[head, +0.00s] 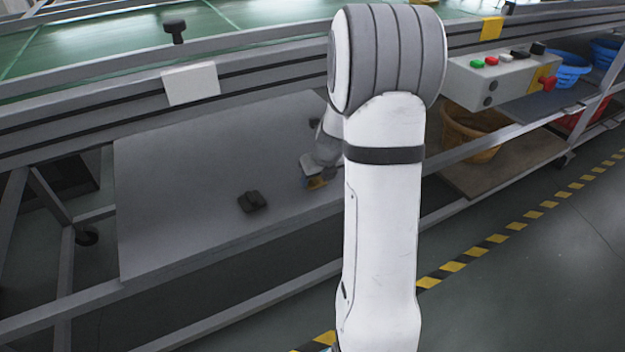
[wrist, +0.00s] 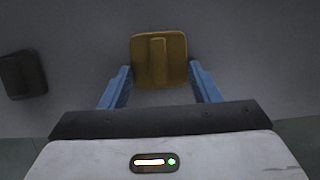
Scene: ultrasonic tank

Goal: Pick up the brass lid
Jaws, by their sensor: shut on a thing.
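The brass lid (wrist: 160,60) is a squarish yellow-brown plate with a raised bar down its middle. In the wrist view it sits between the blue fingertips of my gripper (wrist: 160,72), which is shut on its sides. In the head view my gripper (head: 316,181) is over the grey panel, partly hidden behind my own arm, and a small yellow-brown bit of the lid shows there. I cannot tell whether the lid touches the panel or is raised.
A dark lid-like block (wrist: 22,74) lies left of the brass lid, and also shows in the head view (head: 251,202). Both are at the grey panel (head: 165,215) below the conveyor (head: 100,40). Metal rails border the panel. A control box (head: 500,75) and bins stand at right.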

